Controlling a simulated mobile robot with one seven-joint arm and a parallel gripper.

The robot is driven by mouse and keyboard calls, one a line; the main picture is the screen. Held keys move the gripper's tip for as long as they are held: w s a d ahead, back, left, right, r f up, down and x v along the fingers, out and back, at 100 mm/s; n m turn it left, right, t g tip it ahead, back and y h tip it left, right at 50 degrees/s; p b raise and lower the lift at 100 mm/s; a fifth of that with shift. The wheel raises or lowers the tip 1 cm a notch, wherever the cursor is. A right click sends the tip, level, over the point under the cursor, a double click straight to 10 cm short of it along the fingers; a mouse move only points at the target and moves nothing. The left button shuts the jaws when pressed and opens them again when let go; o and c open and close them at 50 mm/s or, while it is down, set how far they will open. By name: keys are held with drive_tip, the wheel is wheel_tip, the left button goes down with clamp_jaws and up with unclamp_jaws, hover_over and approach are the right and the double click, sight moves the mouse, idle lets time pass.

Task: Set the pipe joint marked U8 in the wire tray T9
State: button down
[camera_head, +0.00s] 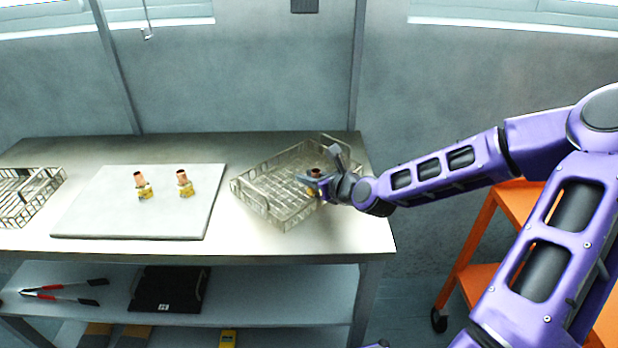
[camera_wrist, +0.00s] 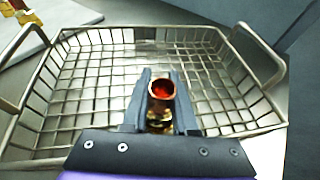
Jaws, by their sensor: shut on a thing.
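My gripper (camera_wrist: 160,100) is shut on a copper and brass pipe joint (camera_wrist: 161,88), which stands upright between the fingers with its open copper end facing the wrist camera. In the head view my gripper (camera_head: 325,180) is at the right side of a wire tray (camera_head: 270,205). In the wrist view the joint appears over the near part of this wire tray (camera_wrist: 95,65), which looks empty. I cannot tell whether the joint touches the mesh. No mark on the joint or tray is readable. A second wire tray (camera_head: 28,205) stands at the table's left end.
Two more pipe joints (camera_head: 141,186) (camera_head: 184,184) stand on a pale board (camera_head: 130,222) left of the near tray. The tray has raised handles (camera_wrist: 258,55) at its ends. A lower shelf (camera_head: 260,300) holds tools and a black case. An orange cart (camera_head: 475,255) stands to the right.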

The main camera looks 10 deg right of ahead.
drive_tip(key=c, duration=1.2)
unclamp_jaws()
drive_tip(key=shift+f, duration=0.15)
drive_tip(key=o, duration=0.5)
drive_tip(key=shift+s+d+r, duration=0.1)
drive_tip(key=shift+s+r, duration=0.1)
drive_tip(key=shift+r, duration=0.1)
drive_tip(key=p+v, duration=0.3)
drive_tip(key=v, duration=0.8)
drive_tip(key=shift+s+r, duration=0.15)
drive_tip(key=shift+s, duration=0.1)
